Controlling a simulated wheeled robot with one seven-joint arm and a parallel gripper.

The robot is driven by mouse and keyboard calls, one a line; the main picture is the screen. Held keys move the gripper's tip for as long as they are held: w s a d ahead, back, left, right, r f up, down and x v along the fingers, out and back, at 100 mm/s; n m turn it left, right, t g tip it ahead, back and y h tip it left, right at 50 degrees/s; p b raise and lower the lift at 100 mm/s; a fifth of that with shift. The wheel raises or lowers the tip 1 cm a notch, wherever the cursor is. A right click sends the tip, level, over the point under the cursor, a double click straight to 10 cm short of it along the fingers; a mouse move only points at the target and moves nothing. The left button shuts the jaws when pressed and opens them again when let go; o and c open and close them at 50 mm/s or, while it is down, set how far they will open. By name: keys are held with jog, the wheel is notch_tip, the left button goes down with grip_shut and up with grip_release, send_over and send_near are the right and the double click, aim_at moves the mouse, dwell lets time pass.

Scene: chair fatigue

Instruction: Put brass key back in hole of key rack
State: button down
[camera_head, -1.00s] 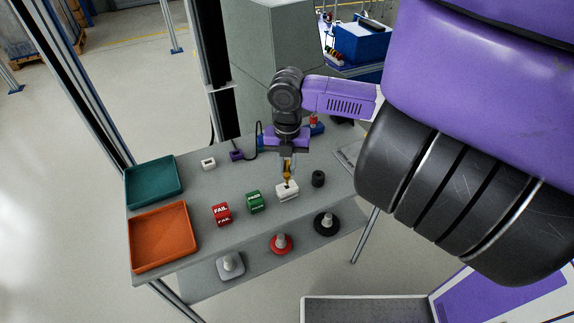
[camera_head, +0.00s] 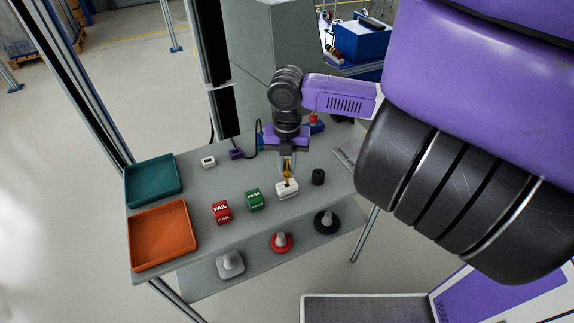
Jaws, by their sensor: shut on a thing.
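The brass key (camera_head: 287,172) is upright between the fingers of my gripper (camera_head: 287,167), which is shut on it. The key rack appears to be the small white block (camera_head: 287,190) on the grey table, directly below the key. The key's lower end meets the top of the white block in the picture. I cannot tell whether it is in the hole or just above it, as the hole is too small to see clearly.
A green PASS block (camera_head: 255,201) and a red FAIL block (camera_head: 221,212) stand left of the rack; a black cylinder (camera_head: 318,177) stands right. A teal tray (camera_head: 152,181) and an orange tray (camera_head: 162,237) fill the table's left end. Stamp-like knobs (camera_head: 281,242) sit on the lower front shelf.

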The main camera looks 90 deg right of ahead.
aim_at(287, 176)
jog(key=shift+f+b, duration=1.6)
jog(key=shift+f, duration=0.45)
dwell(0.5)
jog(key=c, duration=1.3)
grip_release()
jog(key=shift+r, duration=3.95)
